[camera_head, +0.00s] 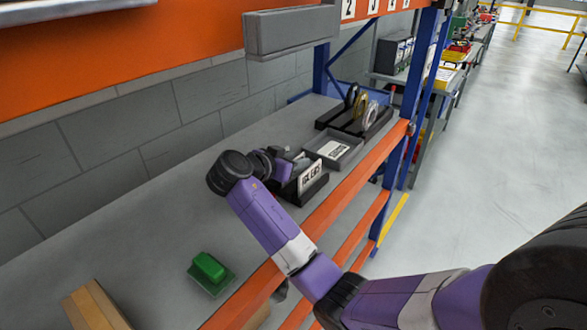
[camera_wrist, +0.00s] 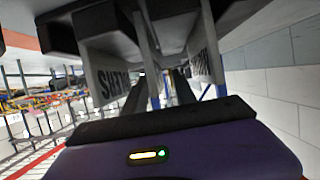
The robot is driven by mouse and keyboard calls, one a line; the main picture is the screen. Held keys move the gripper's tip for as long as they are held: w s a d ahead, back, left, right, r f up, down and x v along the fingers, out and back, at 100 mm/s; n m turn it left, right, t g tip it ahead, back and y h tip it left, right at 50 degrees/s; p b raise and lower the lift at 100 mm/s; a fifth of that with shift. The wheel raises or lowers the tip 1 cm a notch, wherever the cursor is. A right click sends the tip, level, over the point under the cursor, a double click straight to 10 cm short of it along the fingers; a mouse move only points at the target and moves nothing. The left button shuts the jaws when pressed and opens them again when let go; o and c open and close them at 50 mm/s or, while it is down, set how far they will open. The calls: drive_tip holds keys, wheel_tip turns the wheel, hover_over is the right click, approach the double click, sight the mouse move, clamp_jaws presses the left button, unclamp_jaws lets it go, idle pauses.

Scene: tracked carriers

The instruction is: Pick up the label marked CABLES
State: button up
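The white label marked CABLES (camera_head: 309,177), with its lettering partly legible, stands upright in a dark holder (camera_head: 304,194) on the grey shelf. My gripper (camera_head: 288,163) is at the holder, right above and behind the label. In the wrist view its two dark fingers (camera_wrist: 148,30) are apart, with a thin upright plate between them. I cannot tell whether they touch it.
A grey tray (camera_head: 352,139) with another white label (camera_head: 333,150) lies just beyond. Tape rolls (camera_head: 371,114) stand in a dark rack behind it. A green block (camera_head: 208,267) sits nearer on the shelf. An orange beam (camera_head: 340,197) edges the shelf; a block wall closes its back.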

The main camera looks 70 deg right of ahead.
drive_tip(key=shift+x, duration=1)
clamp_jaws()
drive_tip(key=shift+r, duration=0.1)
